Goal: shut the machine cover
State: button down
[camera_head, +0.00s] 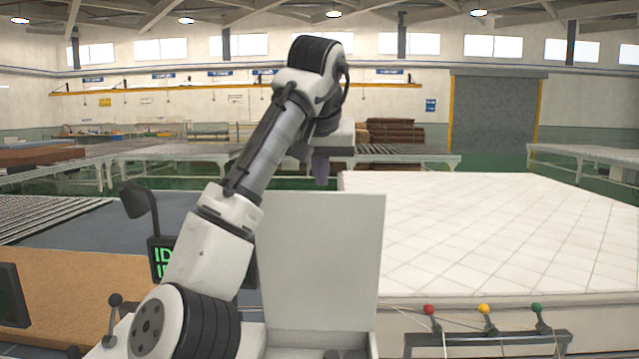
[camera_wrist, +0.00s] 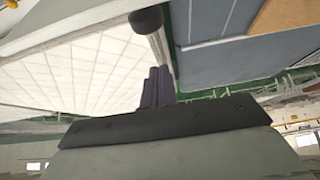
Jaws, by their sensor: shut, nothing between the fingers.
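The machine cover (camera_head: 325,262) is a pale upright panel in the middle of the head view. It stands open, raised at the back of a white machine body (camera_head: 290,345) that shows only at the bottom edge. My gripper (camera_head: 321,180) points down near the cover's top edge. Its dark purple fingers are shut and empty. The fingers also show in the wrist view (camera_wrist: 157,86). I cannot tell whether they touch the cover or how far behind or in front of it they are.
A large white quilted mattress (camera_head: 500,240) lies to the right. In front of it is a rack of levers with red (camera_head: 429,310), yellow and green knobs. A dark lamp-like head (camera_head: 137,200) and a green-lettered display (camera_head: 162,262) stand left of my arm. A brown board (camera_head: 70,290) lies at left.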

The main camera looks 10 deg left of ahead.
jog(key=shift+s+d+f+p, duration=0.15)
jog(key=shift+s+f, duration=0.35)
jog(key=shift+s, duration=0.3)
jog(key=shift+s+d+f+p, duration=0.15)
jog(key=shift+s+f, duration=0.35)
jog(key=shift+s, duration=0.3)
jog(key=shift+f, duration=0.15)
